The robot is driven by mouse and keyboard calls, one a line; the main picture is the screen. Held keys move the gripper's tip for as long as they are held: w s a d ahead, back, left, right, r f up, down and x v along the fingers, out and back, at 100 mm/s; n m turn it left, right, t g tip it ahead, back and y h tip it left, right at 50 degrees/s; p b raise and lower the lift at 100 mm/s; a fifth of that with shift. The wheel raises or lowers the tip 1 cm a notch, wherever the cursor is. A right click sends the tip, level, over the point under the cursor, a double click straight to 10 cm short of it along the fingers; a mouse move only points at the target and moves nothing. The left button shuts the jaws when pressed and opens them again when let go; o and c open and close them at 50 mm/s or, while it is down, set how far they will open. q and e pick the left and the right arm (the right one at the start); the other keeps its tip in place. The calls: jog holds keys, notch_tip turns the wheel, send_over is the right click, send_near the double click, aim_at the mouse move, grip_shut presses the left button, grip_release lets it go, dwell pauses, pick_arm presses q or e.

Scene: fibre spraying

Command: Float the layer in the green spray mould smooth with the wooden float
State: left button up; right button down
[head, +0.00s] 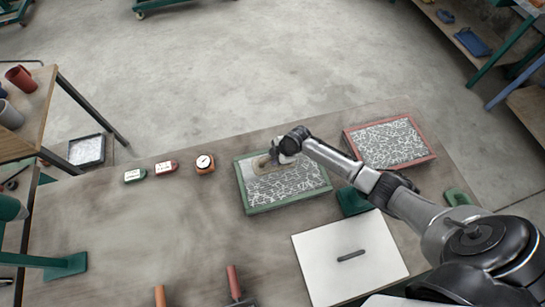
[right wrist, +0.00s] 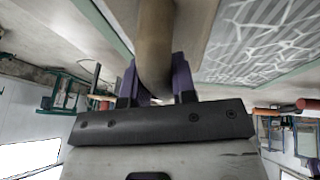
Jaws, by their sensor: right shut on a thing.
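The green spray mould (head: 290,205) lies on the table near the middle of the head view. The wooden float (head: 262,166) is at the mould's far left corner, over the layer. My right gripper (head: 282,158) is shut on the float's rounded wooden handle (right wrist: 155,40), between purple fingers in the right wrist view. Gripper and wrist hide part of the float. Whether its face touches the layer I cannot tell. My left gripper is not in view.
A red mould (head: 402,167) with a similar layer lies right of the green one, under my right forearm's far side. A white panel (head: 325,265) with a dark handle lies in front.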

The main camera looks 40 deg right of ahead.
aim_at(267, 158)
jog(key=shift+s+d, duration=0.25)
jog(key=shift+d, duration=0.35)
jog(key=shift+s+d, duration=0.3)
jog(key=shift+d, duration=0.35)
jog(key=shift+s+d, duration=0.25)
jog(key=shift+d, duration=0.35)
jog(key=shift+s+d, duration=0.3)
jog(key=shift+d, duration=0.4)
jog(key=shift+s+d, duration=0.35)
jog(key=shift+d, duration=0.5)
jog(key=shift+w+a, duration=0.3)
jog(key=shift+a, duration=0.35)
jog(key=shift+w+a, duration=0.2)
jog(key=shift+a, duration=0.3)
jog(key=shift+w+a, duration=0.2)
jog(key=shift+a, duration=0.25)
jog(key=shift+w+a, duration=0.3)
jog(key=shift+a, duration=0.4)
jog(key=shift+w+a, duration=0.25)
jog(key=shift+a, duration=0.5)
jog(key=shift+w+a, duration=0.3)
jog(key=shift+a, duration=0.4)
jog(key=shift+w+a, duration=0.25)
jog(key=shift+a, duration=0.3)
jog(key=shift+w+a, duration=0.2)
jog(key=shift+a, duration=0.3)
jog(key=shift+w+a, duration=0.25)
jog(key=shift+a, duration=0.35)
